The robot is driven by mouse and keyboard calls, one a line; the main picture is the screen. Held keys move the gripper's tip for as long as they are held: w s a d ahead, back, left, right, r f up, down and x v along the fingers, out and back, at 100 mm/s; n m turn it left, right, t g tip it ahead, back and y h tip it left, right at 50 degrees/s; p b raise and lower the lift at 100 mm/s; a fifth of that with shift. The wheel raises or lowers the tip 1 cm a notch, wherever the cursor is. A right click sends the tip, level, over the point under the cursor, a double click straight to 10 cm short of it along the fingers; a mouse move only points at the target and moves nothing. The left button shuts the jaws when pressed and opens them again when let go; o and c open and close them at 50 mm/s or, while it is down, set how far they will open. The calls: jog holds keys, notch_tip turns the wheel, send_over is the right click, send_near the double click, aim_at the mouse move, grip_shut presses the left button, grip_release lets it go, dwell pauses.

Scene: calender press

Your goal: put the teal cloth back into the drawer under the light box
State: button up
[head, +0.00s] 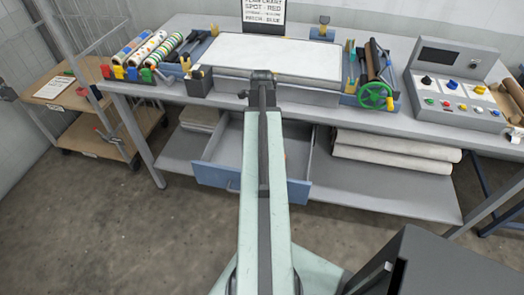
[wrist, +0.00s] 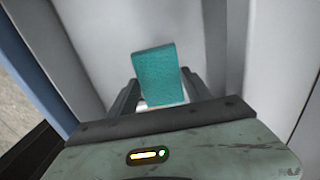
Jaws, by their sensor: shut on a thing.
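The teal cloth (wrist: 156,70) shows in the wrist view as a small upright block between the two dark fingers of my gripper (wrist: 160,92). My gripper is shut on it. Pale grey walls and a blue edge at the left surround it there, which look like the inside of the drawer; whether the cloth touches the floor I cannot tell. In the head view the drawer (head: 214,177) is pulled open, with a blue front, under the light box (head: 275,55). My arm crosses in front of the drawer and hides its middle, and the gripper and cloth are hidden there.
Paper rolls (head: 392,152) lie on the lower shelf (head: 380,195) right of the drawer. A green handwheel (head: 375,96) and a control console (head: 455,85) stand on the bench at the right. A wooden cart (head: 75,97) stands at the left. The floor in front is clear.

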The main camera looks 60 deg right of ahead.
notch_tip(320, 180, down, 8)
jog(key=b, duration=0.6)
jog(key=shift+r, duration=0.45)
jog(key=shift+f, duration=0.25)
jog(key=o, duration=1.2)
jog(key=shift+r, duration=0.1)
notch_tip(320, 180, up, 12)
jog(key=p, duration=1.2)
jog(key=shift+r+p, duration=0.25)
jog(key=shift+p, duration=0.1)
jog(key=shift+f, duration=0.1)
jog(key=shift+a, duration=0.1)
